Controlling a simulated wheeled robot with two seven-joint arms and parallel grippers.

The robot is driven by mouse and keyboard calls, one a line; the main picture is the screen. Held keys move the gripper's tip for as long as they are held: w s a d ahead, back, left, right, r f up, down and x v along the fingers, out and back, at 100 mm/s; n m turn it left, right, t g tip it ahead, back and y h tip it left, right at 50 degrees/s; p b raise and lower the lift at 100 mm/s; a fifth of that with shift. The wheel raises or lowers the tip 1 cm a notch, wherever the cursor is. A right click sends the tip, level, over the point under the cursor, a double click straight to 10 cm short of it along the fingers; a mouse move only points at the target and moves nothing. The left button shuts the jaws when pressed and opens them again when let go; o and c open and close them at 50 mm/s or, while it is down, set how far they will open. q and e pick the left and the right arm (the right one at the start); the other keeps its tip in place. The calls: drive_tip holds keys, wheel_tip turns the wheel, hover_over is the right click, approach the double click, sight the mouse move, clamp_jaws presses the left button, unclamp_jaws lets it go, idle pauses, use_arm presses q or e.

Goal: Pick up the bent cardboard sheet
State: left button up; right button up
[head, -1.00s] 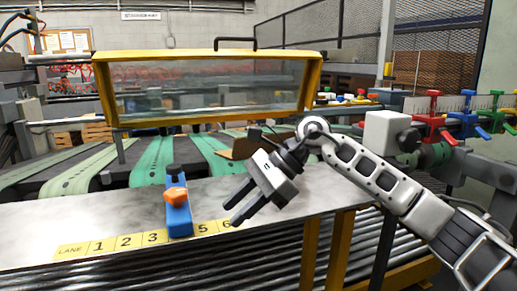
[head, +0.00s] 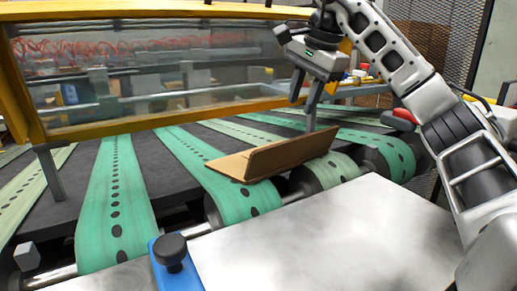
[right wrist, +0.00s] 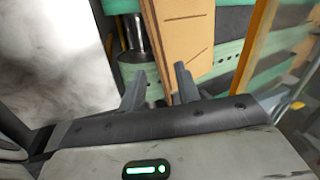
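The bent cardboard sheet (head: 283,156) is brown and lies on the green belts beyond the metal table. One panel lies flat and the other stands up along the fold. My right gripper (head: 304,115) points down over the sheet's far right end. Its fingers are apart and empty; one tip appears close to the raised panel's top edge, but I cannot tell if it touches. In the right wrist view the sheet (right wrist: 183,32) is just beyond the open fingers (right wrist: 160,80). My left gripper is not in view.
A yellow-framed clear guard (head: 150,75) spans the belts behind the sheet, close to my right arm. The pale metal table (head: 330,235) in front is bare. A blue fixture with a black knob (head: 172,250) sits at its left edge.

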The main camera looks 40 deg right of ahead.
sight(293, 140)
drive_tip(key=x, duration=0.6)
drive_tip(key=b+x, duration=0.1)
drive_tip(key=x, duration=0.2)
drive_tip(key=shift+s+d+f, duration=0.1)
drive_tip(key=shift+s+f, duration=0.1)
drive_tip(key=shift+s, duration=0.15)
drive_tip(key=shift+x, duration=3.05)
drive_tip(key=shift+s+d, duration=0.1)
drive_tip(key=shift+d, duration=0.1)
clamp_jaws()
